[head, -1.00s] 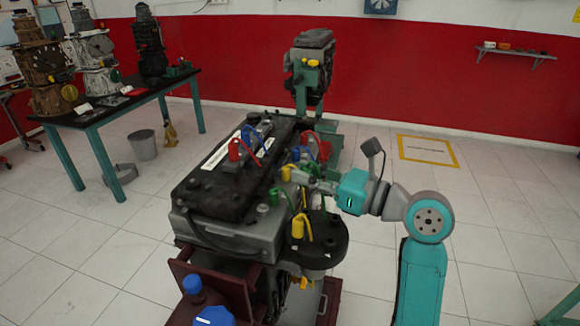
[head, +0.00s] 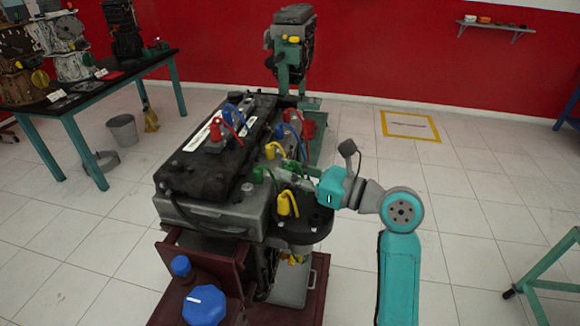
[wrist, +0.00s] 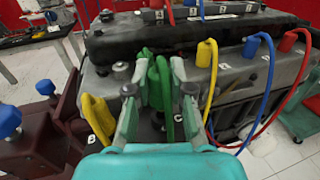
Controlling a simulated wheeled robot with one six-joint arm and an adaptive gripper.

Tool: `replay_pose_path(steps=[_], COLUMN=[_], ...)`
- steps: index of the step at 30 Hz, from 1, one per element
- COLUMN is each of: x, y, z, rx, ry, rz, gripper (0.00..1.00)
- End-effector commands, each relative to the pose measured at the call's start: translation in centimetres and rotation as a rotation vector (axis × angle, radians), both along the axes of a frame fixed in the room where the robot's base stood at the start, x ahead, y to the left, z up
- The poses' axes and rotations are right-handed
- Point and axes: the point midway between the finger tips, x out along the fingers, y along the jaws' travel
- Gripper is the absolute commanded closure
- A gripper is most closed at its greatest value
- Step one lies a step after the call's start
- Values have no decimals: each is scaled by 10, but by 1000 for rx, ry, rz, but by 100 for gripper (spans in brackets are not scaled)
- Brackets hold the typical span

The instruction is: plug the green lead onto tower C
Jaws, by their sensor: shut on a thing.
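The green lead's plug (wrist: 160,85) is between the fingers of my gripper (wrist: 158,100) in the wrist view. My gripper is shut on it. In the head view my gripper (head: 288,176) is at the near right end of the engine trainer (head: 225,205), close above the black round plate (head: 305,230). Green of the lead shows there (head: 259,175).
A yellow lead (wrist: 97,112) arches close on the left of my gripper. Another yellow lead (wrist: 205,75), a blue lead (wrist: 262,50) and a red lead (wrist: 290,42) loop at the right. The floor at right is mostly clear.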

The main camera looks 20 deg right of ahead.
Motion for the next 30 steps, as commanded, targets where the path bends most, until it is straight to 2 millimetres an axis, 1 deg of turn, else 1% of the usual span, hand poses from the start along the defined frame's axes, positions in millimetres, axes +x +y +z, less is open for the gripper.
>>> replay_pose_path(steps=[22, 30], x=[-2, -2], y=[-1, -1], z=[-1, -6], rx=[0, -1], ry=[0, 1], rz=[0, 1], gripper=[100, 100])
